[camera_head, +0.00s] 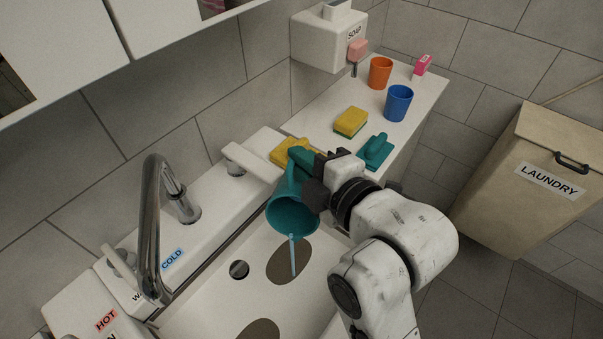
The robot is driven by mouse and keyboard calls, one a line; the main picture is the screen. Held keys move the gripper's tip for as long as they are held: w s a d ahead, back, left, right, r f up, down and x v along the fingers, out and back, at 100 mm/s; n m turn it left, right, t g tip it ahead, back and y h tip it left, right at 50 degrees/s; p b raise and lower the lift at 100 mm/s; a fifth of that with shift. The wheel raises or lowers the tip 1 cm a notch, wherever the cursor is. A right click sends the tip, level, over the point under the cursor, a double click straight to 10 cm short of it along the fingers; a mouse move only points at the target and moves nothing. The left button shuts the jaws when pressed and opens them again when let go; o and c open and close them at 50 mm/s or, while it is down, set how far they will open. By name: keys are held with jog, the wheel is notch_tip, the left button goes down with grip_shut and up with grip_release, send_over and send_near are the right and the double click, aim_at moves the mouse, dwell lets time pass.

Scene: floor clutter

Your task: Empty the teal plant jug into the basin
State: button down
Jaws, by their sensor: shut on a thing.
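The teal plant jug (291,213) is held over the white basin (212,301) in the head view. My gripper (318,186) is shut on the jug, on the jug's right side. The jug is tipped with its mouth toward the basin and the camera. A thin pale-blue stream (293,255) runs from its lower rim down into the basin. The stream ends at a dark oval patch (283,272) on the basin floor. The gripper's fingertips are partly hidden by the jug and my wrist. How much is left inside the jug cannot be seen.
A chrome tap (153,215) arches over the basin's left side. A yellow cloth (281,152), a sponge (351,122), a teal brush-like item (376,150), a blue cup (398,103) and an orange cup (380,73) stand on the counter behind. A laundry bin (530,180) stands right.

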jog(key=shift+s+f+b, duration=0.1)
jog(key=shift+b, duration=0.25)
jog(key=shift+f+t, duration=0.1)
jog(key=shift+t, duration=0.2)
jog(key=shift+s+n+b, duration=0.2)
jog(key=shift+n+b, duration=0.1)
jog(key=shift+b, duration=0.3)
jog(key=shift+a, duration=0.1)
jog(key=shift+s+f+b, duration=0.2)
jog(key=shift+s+b, duration=0.1)
jog(key=shift+b, duration=0.6)
jog(key=shift+r, duration=0.15)
jog(key=shift+s+n+t+b, duration=0.15)
jog(key=shift+n+t+b, duration=0.15)
